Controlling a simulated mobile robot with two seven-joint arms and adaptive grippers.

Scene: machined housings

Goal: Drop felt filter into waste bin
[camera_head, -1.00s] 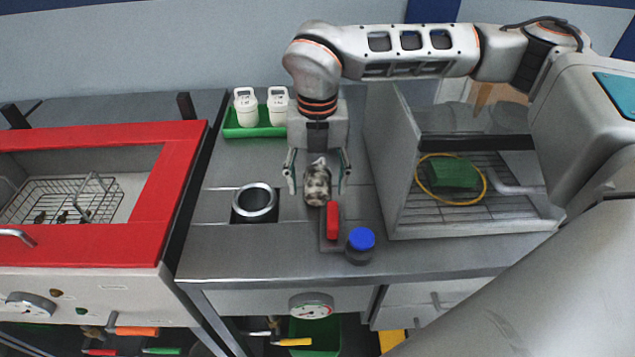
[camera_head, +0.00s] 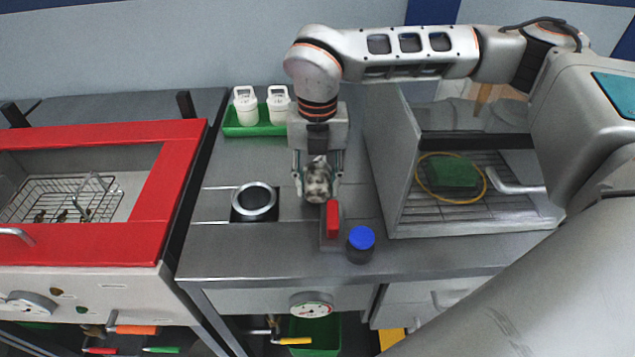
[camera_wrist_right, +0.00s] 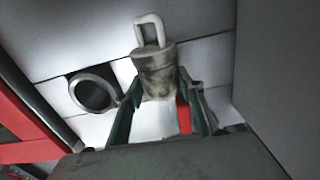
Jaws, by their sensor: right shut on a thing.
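The felt filter appears to be the mottled, dirty grey-white cylinder (camera_head: 318,184) at the middle of the counter. In the right wrist view the cylinder (camera_wrist_right: 157,72) has a pale loop handle at its far end. My right gripper (camera_head: 318,192) is shut on it, with one finger on each side. Whether its base touches the counter cannot be told. A round metal-rimmed dark opening (camera_head: 254,186) is set in the counter to the left. A green bin (camera_head: 315,335) stands below the counter, partly hidden. Which of these is the waste bin is not clear. My left gripper is out of view.
A red-topped block (camera_head: 333,219) and a blue-capped jar (camera_head: 361,241) stand close in front of the gripper. A green tray (camera_head: 249,130) with two white canisters is behind left. An open-fronted cabinet (camera_head: 399,190) is right; a red-framed basin (camera_head: 170,190) is left.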

